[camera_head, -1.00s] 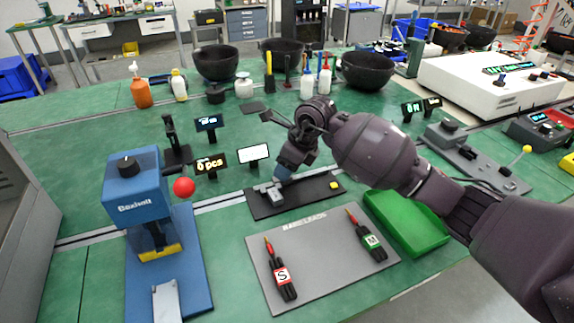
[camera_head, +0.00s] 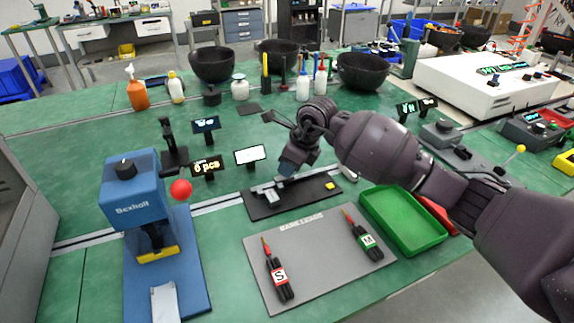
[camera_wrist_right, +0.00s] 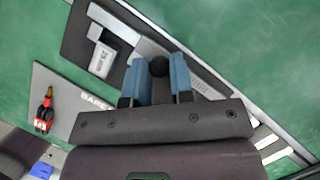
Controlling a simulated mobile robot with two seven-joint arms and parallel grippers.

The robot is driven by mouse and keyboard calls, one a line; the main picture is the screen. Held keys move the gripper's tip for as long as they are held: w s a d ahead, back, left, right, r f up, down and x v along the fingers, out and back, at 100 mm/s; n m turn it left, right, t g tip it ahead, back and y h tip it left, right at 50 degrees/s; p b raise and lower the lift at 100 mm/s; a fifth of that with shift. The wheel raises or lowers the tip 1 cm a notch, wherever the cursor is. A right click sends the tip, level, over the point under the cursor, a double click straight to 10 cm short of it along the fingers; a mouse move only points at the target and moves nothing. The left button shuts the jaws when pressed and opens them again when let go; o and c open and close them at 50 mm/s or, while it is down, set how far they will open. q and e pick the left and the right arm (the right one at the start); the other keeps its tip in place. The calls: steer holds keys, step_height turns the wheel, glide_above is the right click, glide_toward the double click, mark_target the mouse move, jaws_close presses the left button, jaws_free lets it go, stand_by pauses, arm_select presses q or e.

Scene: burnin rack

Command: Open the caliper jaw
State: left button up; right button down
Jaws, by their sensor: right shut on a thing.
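The caliper lies on a black mat (camera_head: 315,197) in the head view. Its long grey beam (camera_wrist_right: 205,80) runs diagonally in the right wrist view. A light grey block (camera_head: 271,196) sits at the caliper's left end; it also shows in the wrist view (camera_wrist_right: 101,58). My right gripper (camera_head: 287,172) reaches down over the caliper, to the right of that block. In the wrist view its two blue fingertips (camera_wrist_right: 160,75) are shut around a dark round knob (camera_wrist_right: 159,66) at the beam. The exact contact is partly hidden. My left gripper is not in view.
A blue press (camera_head: 135,190) with a red ball stands left. Small displays (camera_head: 208,166) stand behind the mat.

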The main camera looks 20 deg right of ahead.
steer(key=c, duration=1)
jaws_free()
steer(key=shift+r, duration=0.3)
steer(key=p+v, duration=0.2)
steer(key=v, duration=0.8)
steer(key=shift+s+d, duration=0.1)
steer(key=shift+d, duration=0.05)
